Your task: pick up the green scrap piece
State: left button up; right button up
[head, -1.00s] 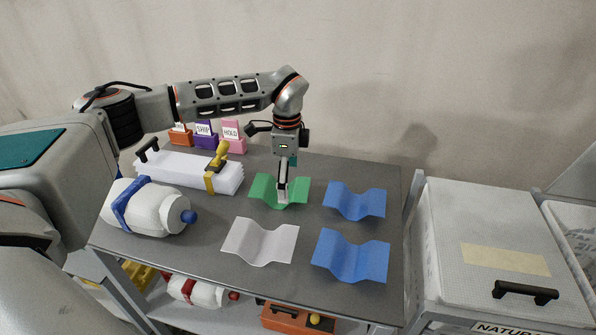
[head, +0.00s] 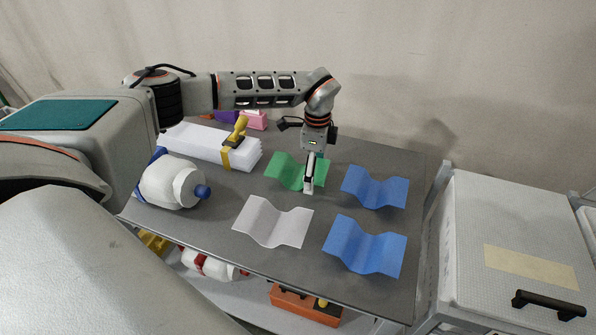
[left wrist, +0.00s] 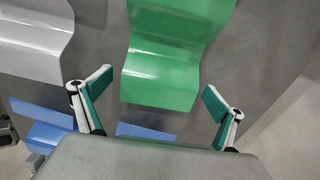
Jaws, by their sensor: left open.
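The green scrap piece (head: 287,171) is a wavy sheet lying on the dark grey table top. How high the fingertips are above the table I cannot tell. My right gripper is not in view.
A white wavy sheet (head: 272,222) and two blue sheets (head: 375,188) (head: 364,247) lie close by. A lidded white bin (head: 505,230) is beside the table at right.

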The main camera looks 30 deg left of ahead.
pick_arm(q)
jog(key=shift+f, duration=0.1)
jog(key=c, duration=1.2)
